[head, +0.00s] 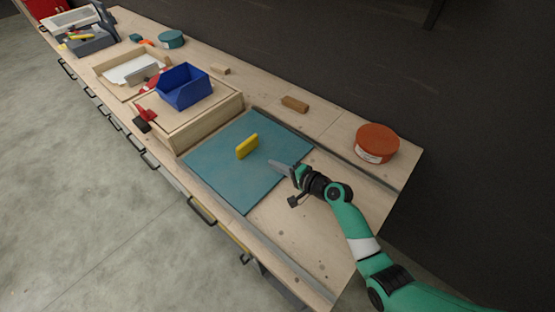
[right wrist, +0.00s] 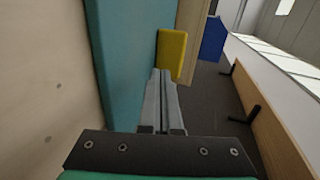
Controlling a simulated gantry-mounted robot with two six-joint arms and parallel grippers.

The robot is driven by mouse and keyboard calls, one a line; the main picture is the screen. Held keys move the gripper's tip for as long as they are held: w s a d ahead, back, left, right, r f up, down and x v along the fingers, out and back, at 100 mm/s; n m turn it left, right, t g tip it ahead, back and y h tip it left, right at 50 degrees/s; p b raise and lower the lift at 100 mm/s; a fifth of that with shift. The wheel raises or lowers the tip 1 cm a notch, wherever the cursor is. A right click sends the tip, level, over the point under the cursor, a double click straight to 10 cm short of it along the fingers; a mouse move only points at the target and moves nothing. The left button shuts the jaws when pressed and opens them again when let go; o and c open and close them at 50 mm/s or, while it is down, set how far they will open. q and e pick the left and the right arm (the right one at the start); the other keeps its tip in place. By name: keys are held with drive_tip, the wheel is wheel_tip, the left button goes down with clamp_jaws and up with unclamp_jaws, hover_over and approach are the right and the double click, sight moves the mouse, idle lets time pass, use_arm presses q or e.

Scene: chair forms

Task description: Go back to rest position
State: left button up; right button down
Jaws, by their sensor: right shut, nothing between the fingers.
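My right gripper (head: 282,168) is shut and empty in the head view. It is held over the right part of the teal mat (head: 215,165), with its arm coming in from the lower right. In the right wrist view its fingers (right wrist: 162,75) are together and point toward a yellow block (right wrist: 171,54). The yellow block (head: 247,146) stands on the mat, apart from the fingers. My left gripper does not show in the head view.
A blue bin (head: 184,86) sits on a wooden box (head: 215,105) left of the mat. An orange-red round tin (head: 377,142) and a small wooden block (head: 295,104) stand along the back. The bench's right end is mostly clear.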

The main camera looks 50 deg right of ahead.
drive_tip(key=shift+s+r, duration=0.1)
drive_tip(key=shift+s, duration=0.4)
drive_tip(key=shift+w+a, duration=0.1)
